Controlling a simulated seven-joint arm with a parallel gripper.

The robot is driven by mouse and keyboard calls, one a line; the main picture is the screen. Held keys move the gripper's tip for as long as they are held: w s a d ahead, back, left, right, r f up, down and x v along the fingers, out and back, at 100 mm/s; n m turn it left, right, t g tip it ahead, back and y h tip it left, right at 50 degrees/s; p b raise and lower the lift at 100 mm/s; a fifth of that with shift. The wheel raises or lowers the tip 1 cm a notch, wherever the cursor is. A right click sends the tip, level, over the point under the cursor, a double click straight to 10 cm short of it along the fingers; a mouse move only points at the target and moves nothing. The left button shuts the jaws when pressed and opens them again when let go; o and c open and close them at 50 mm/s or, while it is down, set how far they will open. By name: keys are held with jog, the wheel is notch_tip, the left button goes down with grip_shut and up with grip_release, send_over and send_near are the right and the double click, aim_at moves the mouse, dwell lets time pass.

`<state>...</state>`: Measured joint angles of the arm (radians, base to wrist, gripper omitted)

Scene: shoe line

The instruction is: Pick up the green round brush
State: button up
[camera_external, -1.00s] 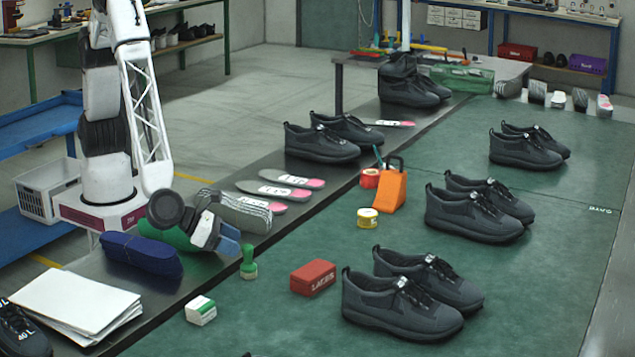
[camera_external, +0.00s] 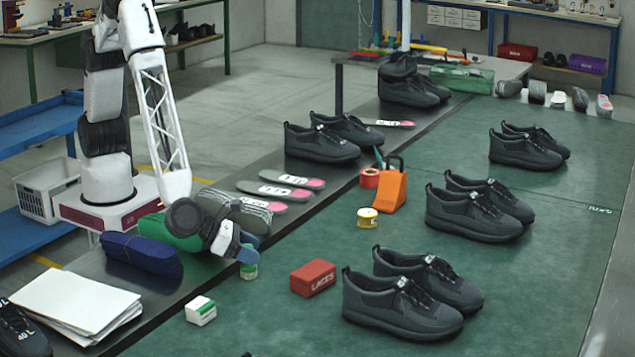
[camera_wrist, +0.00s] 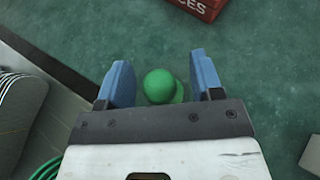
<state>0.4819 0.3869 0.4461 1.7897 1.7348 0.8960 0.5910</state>
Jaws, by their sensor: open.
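The green round brush (camera_external: 249,270) stands on the green table mat near its left edge. In the external view my gripper (camera_external: 246,256) is right over it and hides its upper part. In the wrist view the brush's round green knob (camera_wrist: 160,86) shows between the two blue fingers of my gripper (camera_wrist: 161,80). The fingers are open, with a gap on either side of the knob. The knob looks a little nearer the left finger, and I cannot tell how far down the fingers reach.
A red laces box (camera_external: 313,277) lies to the right of the brush, and a small white-and-green box (camera_external: 201,311) lies nearer the camera. A dark blue roll (camera_external: 141,254) is to the left. Dark shoes (camera_external: 402,305) stand further right. The mat between is clear.

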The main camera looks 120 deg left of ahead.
jog(key=shift+w+a+f, duration=0.3)
jog(key=shift+w, duration=0.1)
jog(key=shift+c, duration=0.2)
jog(key=c, duration=1)
